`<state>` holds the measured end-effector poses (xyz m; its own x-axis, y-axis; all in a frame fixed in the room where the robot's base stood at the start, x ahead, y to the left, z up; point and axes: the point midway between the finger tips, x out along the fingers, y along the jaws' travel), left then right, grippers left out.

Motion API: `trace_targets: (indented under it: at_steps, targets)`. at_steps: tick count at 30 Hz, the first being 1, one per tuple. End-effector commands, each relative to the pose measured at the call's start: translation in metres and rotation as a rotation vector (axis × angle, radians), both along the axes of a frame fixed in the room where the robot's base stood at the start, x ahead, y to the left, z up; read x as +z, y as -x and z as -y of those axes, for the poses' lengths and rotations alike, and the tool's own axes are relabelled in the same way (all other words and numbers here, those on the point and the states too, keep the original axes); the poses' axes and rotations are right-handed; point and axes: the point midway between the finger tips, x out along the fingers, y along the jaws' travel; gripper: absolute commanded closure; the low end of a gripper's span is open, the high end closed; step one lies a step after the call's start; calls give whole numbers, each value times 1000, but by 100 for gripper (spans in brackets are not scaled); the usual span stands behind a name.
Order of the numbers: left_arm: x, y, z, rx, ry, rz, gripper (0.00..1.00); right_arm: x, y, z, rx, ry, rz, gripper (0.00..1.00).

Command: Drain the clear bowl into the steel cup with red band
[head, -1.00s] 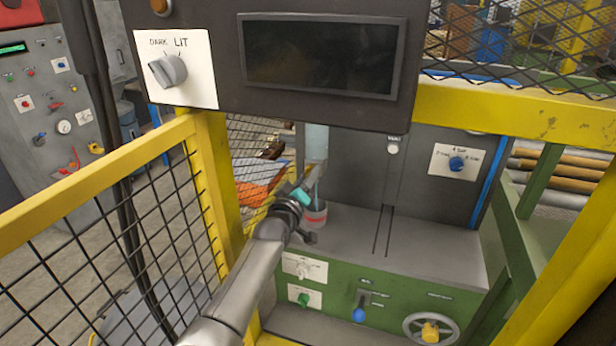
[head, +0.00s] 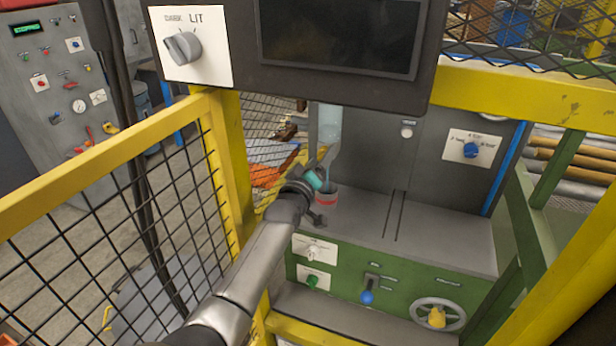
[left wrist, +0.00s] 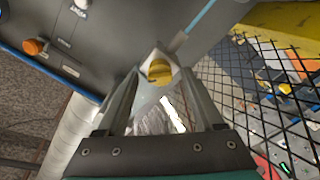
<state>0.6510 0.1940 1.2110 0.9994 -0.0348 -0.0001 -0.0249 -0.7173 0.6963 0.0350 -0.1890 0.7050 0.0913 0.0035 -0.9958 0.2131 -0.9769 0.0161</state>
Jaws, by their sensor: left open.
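The clear bowl (head: 330,123) is a see-through vessel with pale bluish contents, mounted upright on the machine's grey face. The steel cup with red band (head: 326,198) stands below it on the grey bed, partly behind my gripper. My left gripper (head: 325,163) is in front of the space between bowl and cup, with its fingers pointing up toward the bowl's underside. In the left wrist view its two fingers (left wrist: 160,82) are apart, with a yellow part (left wrist: 159,69) seen between them. I cannot tell whether they touch it. My right gripper is not in view.
A yellow mesh guard (head: 130,190) stands left of my arm, with a yellow post close by. A dark panel with a screen (head: 340,38) hangs above. A green front with knobs, a blue lever (head: 367,297) and a handwheel (head: 437,315) lies below. The bed's right side is clear.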

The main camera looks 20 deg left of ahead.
Motion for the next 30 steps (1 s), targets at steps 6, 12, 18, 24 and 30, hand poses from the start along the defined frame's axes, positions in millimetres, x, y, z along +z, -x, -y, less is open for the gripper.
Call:
trace_targets:
  at_steps: [6, 12, 18, 24, 30]
  targets:
    - [-1, 23, -1, 1, 0, -2, 31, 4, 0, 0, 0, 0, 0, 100]
    - [-1, 50, -2, 1, 0, -1, 31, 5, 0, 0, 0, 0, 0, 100]
    - [-1, 79, -3, 0, -1, -1, 31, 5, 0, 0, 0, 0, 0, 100]
    - [-2, 110, -4, 1, 0, -2, 31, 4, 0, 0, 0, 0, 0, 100]
    - [-1, 135, -5, 1, 0, -2, 31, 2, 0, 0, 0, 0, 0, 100]
